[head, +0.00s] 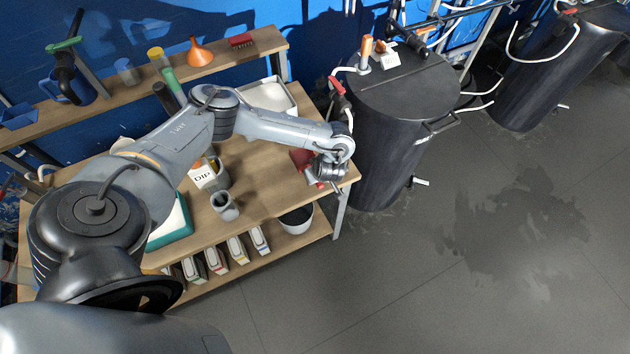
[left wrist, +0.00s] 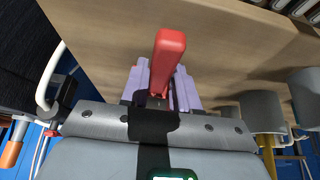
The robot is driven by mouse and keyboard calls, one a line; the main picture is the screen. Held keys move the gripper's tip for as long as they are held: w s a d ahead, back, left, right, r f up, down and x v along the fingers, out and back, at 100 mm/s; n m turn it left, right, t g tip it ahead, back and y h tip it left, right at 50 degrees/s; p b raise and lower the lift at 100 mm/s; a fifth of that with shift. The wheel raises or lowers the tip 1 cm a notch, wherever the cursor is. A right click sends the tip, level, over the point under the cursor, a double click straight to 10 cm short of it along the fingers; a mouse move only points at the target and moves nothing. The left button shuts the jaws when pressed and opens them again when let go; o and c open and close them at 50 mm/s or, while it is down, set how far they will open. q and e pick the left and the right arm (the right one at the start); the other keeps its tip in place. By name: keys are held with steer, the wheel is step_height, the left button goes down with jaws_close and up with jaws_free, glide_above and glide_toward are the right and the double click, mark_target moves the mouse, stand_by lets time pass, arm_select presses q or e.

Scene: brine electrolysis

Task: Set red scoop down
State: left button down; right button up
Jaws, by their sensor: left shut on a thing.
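The red scoop (head: 301,159) is at the right end of the wooden workbench (head: 262,160), largely hidden by my left gripper. My left gripper (head: 322,181) is shut on it. In the left wrist view the scoop's red handle (left wrist: 168,58) stands up between the pale purple fingers of my left gripper (left wrist: 160,88), with bare wood beyond it. I cannot tell whether the scoop touches the bench top. My right gripper is not in view.
A grey mug (head: 224,207) and a container labelled DIP (head: 204,176) stand left of the gripper. A white tray (head: 268,96) lies behind. A black tank (head: 397,120) stands just past the bench's right edge. A pot (head: 296,220) and several boxes fill the lower shelf.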

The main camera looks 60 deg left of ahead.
arm_select(q)
steer(key=shift+f, duration=2.1)
steer(key=shift+f+b, duration=0.1)
steer(key=shift+b, duration=0.25)
steer(key=c, duration=0.8)
jaws_free()
steer(key=shift+c, duration=0.2)
